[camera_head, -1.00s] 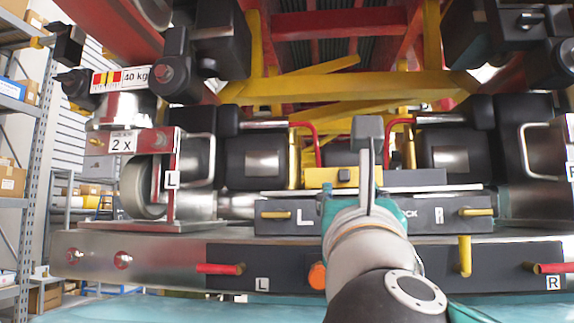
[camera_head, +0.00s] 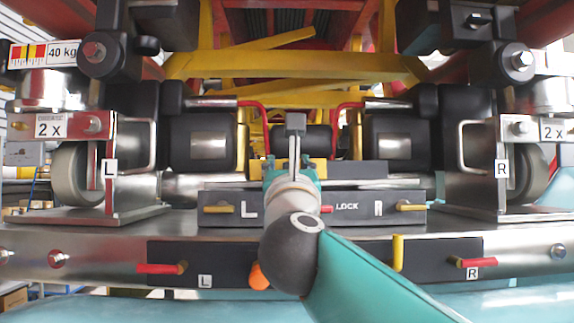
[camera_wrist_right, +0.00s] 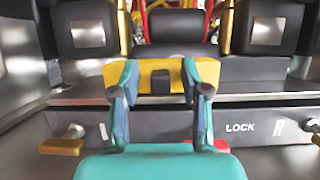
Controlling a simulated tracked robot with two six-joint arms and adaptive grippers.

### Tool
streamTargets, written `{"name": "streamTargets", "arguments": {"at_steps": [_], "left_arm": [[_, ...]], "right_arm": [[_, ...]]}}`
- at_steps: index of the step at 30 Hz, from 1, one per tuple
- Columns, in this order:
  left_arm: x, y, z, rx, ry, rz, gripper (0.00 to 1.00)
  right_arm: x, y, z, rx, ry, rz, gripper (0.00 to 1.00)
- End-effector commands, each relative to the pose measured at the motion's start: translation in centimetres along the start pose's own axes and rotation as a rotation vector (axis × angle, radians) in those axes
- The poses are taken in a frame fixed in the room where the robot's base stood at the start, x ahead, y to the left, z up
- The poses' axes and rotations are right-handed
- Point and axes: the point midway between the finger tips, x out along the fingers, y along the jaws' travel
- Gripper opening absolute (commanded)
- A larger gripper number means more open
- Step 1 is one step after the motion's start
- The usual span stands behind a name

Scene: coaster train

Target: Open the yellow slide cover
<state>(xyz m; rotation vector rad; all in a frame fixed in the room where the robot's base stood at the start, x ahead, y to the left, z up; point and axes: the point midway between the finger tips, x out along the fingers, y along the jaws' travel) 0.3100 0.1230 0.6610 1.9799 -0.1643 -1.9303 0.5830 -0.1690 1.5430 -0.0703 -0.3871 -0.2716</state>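The yellow slide cover (camera_wrist_right: 150,70) with a small black block (camera_wrist_right: 160,81) on its front sits on a dark ledge, above the panel marked LOCK (camera_wrist_right: 239,127). In the head view the yellow cover (camera_head: 318,166) is partly hidden behind my right gripper (camera_head: 293,160). In the right wrist view my right gripper (camera_wrist_right: 160,66) is open. Its two teal fingers are spread in front of the cover, one on each side of the black block. I cannot tell whether they touch it. My left gripper is not in view.
Yellow handles (camera_head: 218,208) and (camera_head: 409,207) stick out of the LOCK panel. Red handles (camera_head: 160,268) and (camera_head: 470,262) sit lower on the beam. Red curved bars (camera_head: 345,118) and black cylinders (camera_head: 208,145) stand behind the cover. Wheels flank the sides.

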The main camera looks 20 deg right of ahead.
Motion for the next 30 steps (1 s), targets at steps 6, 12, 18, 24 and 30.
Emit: {"name": "streamTargets", "arguments": {"at_steps": [6,12,18,24,30], "left_arm": [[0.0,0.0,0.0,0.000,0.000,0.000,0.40],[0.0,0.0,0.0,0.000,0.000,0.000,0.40],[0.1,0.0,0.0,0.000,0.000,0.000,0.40],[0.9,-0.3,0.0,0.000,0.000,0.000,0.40],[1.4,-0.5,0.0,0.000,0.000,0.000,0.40]], "right_arm": [[0.0,0.0,0.0,0.000,0.000,0.000,0.11],[0.0,0.0,0.0,0.000,0.000,0.000,0.00],[0.0,-0.2,0.0,0.000,0.000,-0.001,0.00],[-0.1,-3.5,-0.2,0.001,0.000,-0.007,0.00],[-0.1,-9.1,-0.1,-0.001,0.000,-0.008,0.00]]}}
